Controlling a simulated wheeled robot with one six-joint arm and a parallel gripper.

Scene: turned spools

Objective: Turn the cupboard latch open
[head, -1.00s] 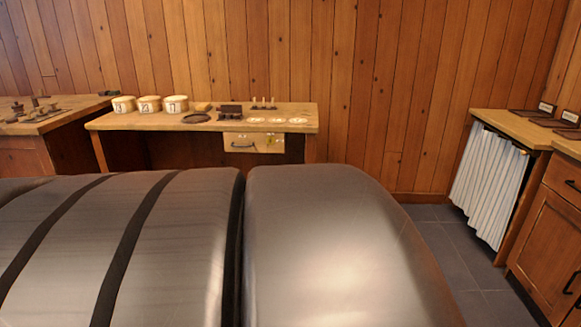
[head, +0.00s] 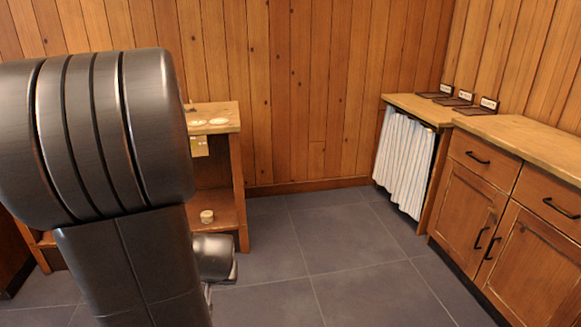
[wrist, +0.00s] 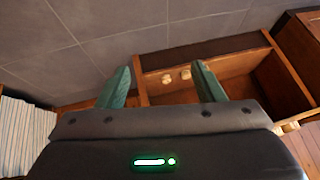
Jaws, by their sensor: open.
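My gripper (wrist: 162,72) shows in the wrist view with two green fingers spread wide apart and nothing between them. Beyond the fingers lies an open wooden shelf unit (wrist: 225,91). In the head view, a wooden cupboard (head: 476,208) stands at the right with panelled doors and black bar handles. I cannot make out a latch on it. The bench (head: 238,176) shows behind my arm, with a pale panel (head: 199,147) hanging under its top, partly hidden. My gripper's fingers are not clear in the head view.
A striped curtain (head: 402,160) hangs under a counter at the back right; it also shows in the wrist view (wrist: 22,130). A small pale round item (head: 207,216) sits on the bench's low shelf. The grey tiled floor (head: 320,245) between bench and cupboard is clear.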

